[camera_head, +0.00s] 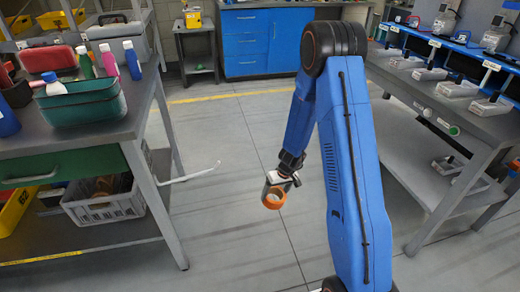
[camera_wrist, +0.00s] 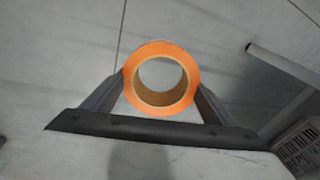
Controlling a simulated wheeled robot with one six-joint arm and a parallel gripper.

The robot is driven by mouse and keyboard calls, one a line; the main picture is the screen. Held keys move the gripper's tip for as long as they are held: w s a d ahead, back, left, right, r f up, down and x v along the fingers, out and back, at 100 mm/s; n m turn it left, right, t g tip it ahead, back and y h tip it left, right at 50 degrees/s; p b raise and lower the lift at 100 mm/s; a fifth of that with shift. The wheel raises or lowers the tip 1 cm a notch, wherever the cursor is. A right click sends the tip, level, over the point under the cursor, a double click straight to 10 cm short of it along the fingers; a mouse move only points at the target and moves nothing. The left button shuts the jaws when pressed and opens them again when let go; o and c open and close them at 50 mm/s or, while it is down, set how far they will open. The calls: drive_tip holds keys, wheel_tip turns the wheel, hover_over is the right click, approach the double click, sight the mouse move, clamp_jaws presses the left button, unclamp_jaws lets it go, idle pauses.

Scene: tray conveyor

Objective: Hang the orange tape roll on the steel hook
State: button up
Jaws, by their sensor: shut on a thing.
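The orange tape roll (camera_head: 274,199) is held in my gripper (camera_head: 280,187) above the open floor, between the two benches. In the wrist view the tape roll (camera_wrist: 190,74) shows its round face and open hole, with a finger on each side of it; my gripper (camera_wrist: 160,90) is shut on it. The steel hook (camera_head: 195,174) is a thin rod on the side of the left bench. It sticks out to the right and its tip turns up. My gripper and the roll are to the right of the hook tip, apart from it.
The left bench (camera_head: 100,128) carries a green bin (camera_head: 85,107) and bottles. A grey crate (camera_head: 105,207) sits on its lower shelf. The right bench (camera_head: 480,122) bears several devices. A blue cabinet (camera_head: 246,45) stands at the back. The floor between the benches is clear.

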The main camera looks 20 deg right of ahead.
drive_tip(key=shift+s+a+r+n+y, duration=0.55)
drive_tip(key=shift+s+r+y, duration=0.3)
drive_tip(key=shift+s, duration=0.25)
drive_tip(key=n+g+y, duration=0.4)
drive_tip(key=n+y, duration=0.3)
drive_tip(key=y, duration=0.7)
approach(218, 163)
drive_tip(key=shift+s+a+f, duration=0.15)
drive_tip(key=shift+a, duration=1.95)
drive_tip(key=shift+s+a+f, duration=0.1)
drive_tip(key=shift+a, duration=2)
drive_tip(key=shift+s+a+f, duration=0.15)
drive_tip(key=shift+a, duration=1.95)
drive_tip(key=shift+a+f, duration=0.1)
drive_tip(key=shift+f, duration=1.55)
